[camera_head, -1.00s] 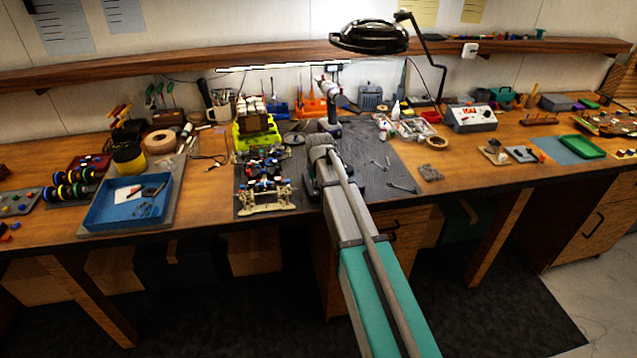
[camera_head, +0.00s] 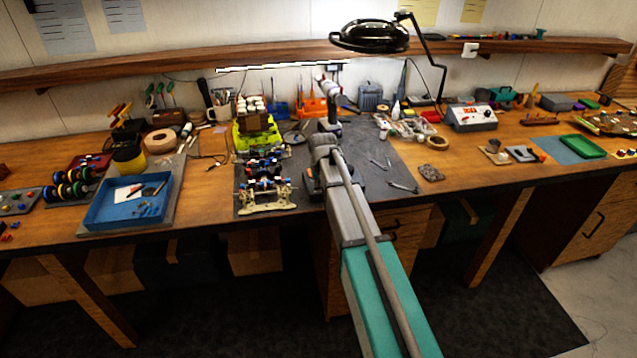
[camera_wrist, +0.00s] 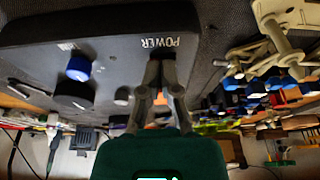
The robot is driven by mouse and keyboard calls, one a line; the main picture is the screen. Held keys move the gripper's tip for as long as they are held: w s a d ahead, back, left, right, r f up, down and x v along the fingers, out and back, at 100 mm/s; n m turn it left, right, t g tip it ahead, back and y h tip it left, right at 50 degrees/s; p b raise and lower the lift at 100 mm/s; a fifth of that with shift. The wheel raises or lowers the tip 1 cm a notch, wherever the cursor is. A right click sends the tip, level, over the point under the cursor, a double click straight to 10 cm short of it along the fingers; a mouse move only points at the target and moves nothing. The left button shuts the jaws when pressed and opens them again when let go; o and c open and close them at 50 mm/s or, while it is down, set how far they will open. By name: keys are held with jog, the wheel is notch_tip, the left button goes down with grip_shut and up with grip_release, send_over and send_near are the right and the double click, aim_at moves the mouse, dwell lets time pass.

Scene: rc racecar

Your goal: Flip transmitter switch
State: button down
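In the wrist view a dark grey transmitter panel (camera_wrist: 105,50) fills the upper left, with the word POWER appearing upside down. A blue knob (camera_wrist: 79,68) and a black knob (camera_wrist: 74,95) stand on it to the left. My gripper (camera_wrist: 160,60) has its two fingertips together just by the POWER label, with nothing visibly held. The fingers cover the spot beside the label, so I cannot see the switch or tell whether they touch it. In the head view my arm reaches over the dark bench mat (camera_head: 390,155); it hides my fingertips and most of the transmitter.
The partly built car chassis (camera_head: 265,190) is close left of my arm on the mat. A blue tray (camera_head: 115,210) lies farther left. Small tools (camera_head: 403,187) lie right of my arm. A black lamp (camera_head: 370,37) hangs above the bench.

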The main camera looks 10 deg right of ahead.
jog(key=shift+w+d, duration=0.1)
jog(key=shift+d, duration=0.2)
jog(key=shift+r, duration=0.1)
jog(key=r+p, duration=0.4)
jog(key=shift+d+r+p, duration=0.3)
jog(key=shift+d+p, duration=0.05)
jog(key=shift+p, duration=0.05)
jog(key=d+p+v, duration=0.1)
jog(key=p+v, duration=0.7)
jog(key=v, duration=0.1)
jog(key=shift+d+p, duration=0.35)
dwell(0.5)
jog(key=s+a+f+g+b, duration=0.1)
jog(key=s+f+b, duration=0.2)
jog(key=s, duration=1)
jog(key=s+a+f+g+b, duration=0.2)
jog(key=s+f+b, duration=0.1)
jog(key=s, duration=1)
jog(key=shift+s+f+m, duration=0.3)
jog(key=shift+f, duration=0.2)
